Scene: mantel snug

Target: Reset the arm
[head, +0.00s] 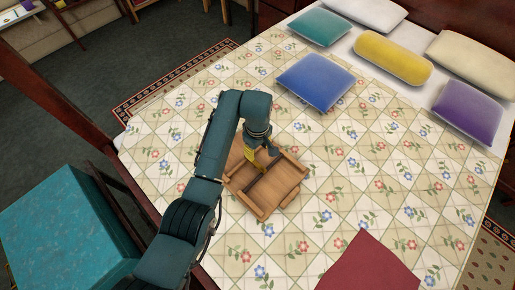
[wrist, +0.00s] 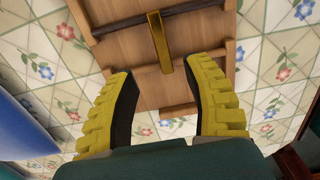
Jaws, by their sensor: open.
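My gripper (wrist: 165,108) is open, with its two yellow fingers apart in the wrist view. In the head view my gripper (head: 262,158) is at the end of my teal arm, above a wooden tray (head: 258,207) lying on the bed. Nothing shows between the fingertips. The wooden tray also shows in the wrist view (wrist: 125,55), beyond the fingers. A thin gold bar (wrist: 160,42) and a dark rod (wrist: 190,8) lie in or across the tray. My arm hides part of the tray in the head view.
The tray rests on a flowered quilt (head: 350,170). A blue pillow (head: 316,82), a yellow bolster (head: 392,58) and other pillows lie toward the back. A dark red cloth (head: 368,265) lies in front. A teal-topped block (head: 65,225) stands at left. Wooden bedposts edge the bed.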

